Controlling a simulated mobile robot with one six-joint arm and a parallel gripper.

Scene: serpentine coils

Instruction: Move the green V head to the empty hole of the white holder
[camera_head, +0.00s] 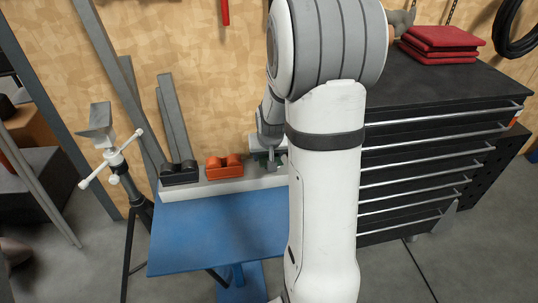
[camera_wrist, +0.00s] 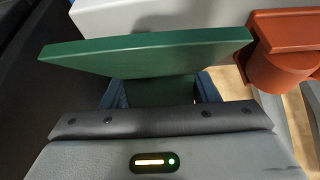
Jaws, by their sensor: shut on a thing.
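The white holder (camera_head: 212,190) is a long bar along the back of the blue table. A black V head (camera_head: 180,173) and an orange V head (camera_head: 224,167) sit on it at the left and middle. My gripper (camera_head: 270,160) is over the right part of the holder, partly behind my arm. In the wrist view my gripper (camera_wrist: 157,90) is shut on the green V head (camera_wrist: 150,52), whose flat plate spans above the blue fingers. The holder (camera_wrist: 175,14) and the orange V head (camera_wrist: 285,50) show beyond it. The empty hole is not visible.
The blue table (camera_head: 215,240) is clear in front of the holder. A tripod stand (camera_head: 118,160) is at the left, close to the table. A black drawer cabinet (camera_head: 440,120) with red folded cloths (camera_head: 440,42) on top stands at the right. A wooden wall is behind.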

